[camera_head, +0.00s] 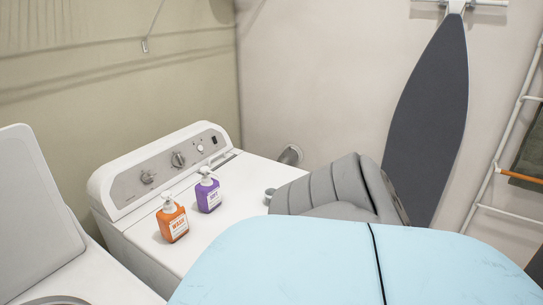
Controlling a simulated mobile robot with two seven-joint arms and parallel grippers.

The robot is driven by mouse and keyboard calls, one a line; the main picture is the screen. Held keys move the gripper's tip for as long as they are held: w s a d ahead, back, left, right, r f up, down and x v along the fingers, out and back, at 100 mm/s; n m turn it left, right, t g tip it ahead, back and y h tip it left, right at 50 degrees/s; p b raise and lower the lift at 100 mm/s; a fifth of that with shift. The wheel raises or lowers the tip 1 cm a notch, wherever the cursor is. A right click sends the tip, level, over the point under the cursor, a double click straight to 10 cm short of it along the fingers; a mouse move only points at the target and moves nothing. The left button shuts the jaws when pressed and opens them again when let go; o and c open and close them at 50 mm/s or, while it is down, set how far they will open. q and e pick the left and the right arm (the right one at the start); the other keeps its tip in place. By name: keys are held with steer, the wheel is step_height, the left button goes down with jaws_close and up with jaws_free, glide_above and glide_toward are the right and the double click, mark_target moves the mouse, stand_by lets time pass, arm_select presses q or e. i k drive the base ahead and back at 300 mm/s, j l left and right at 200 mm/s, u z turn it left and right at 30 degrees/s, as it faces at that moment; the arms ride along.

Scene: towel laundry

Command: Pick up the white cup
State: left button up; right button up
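I cannot make out a clear white cup in the head view. A small pale grey rounded piece (270,193) shows on the white machine top, at the left edge of a grey ribbed object; I cannot tell what it is. Neither of my grippers is in view.
An orange pump bottle (173,223) and a purple pump bottle (208,194) stand on the white machine (140,240). A raised white lid (35,215) is at left. A grey ribbed object (335,188) and a light blue rounded surface (300,265) block the lower right.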

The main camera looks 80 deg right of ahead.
mark_target(269, 192)
steer(key=z, duration=2.55)
